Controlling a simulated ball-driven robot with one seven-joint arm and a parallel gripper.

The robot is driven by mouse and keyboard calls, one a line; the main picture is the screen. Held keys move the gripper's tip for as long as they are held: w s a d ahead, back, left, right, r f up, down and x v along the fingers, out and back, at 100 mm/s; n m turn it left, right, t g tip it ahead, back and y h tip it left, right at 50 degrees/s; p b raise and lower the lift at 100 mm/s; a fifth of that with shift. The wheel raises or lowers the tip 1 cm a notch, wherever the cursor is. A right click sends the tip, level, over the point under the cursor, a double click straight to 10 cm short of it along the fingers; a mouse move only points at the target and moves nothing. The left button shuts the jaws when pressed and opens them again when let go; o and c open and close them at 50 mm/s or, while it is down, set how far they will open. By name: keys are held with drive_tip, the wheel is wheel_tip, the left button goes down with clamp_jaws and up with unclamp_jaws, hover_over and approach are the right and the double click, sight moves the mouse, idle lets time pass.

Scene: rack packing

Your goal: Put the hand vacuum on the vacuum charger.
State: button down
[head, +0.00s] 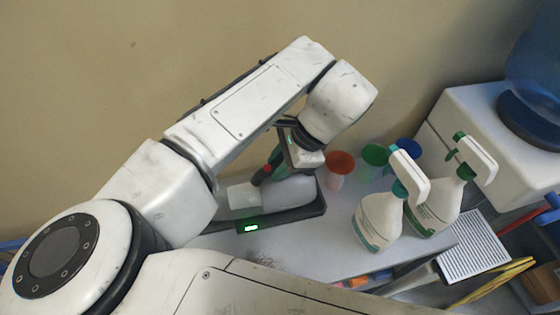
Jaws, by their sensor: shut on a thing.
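The hand vacuum (285,192), pale grey-white with a clearer front end, lies lengthwise over the dark vacuum charger (285,216). The charger is a long black tray with a lit green light on its near side. The vacuum appears to be within the charger's rim, but I cannot tell whether it rests fully on it. My gripper (270,168) points down at the vacuum's upper side and is shut on it. The wrist and fingers hide part of the vacuum's top and the grip itself.
Orange (340,163), green (374,155) and blue (409,149) cups stand right of the charger. Two white spray bottles (381,220) (437,208) stand nearer. A white water dispenser (482,115) is at the right, with a white grated tray (474,246) in front. The wall is close behind.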

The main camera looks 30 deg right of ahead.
drive_tip(key=shift+f, duration=0.1)
drive_tip(key=c, duration=0.8)
unclamp_jaws()
drive_tip(key=shift+f, duration=0.1)
drive_tip(key=b+v, duration=0.1)
drive_tip(key=v, duration=1)
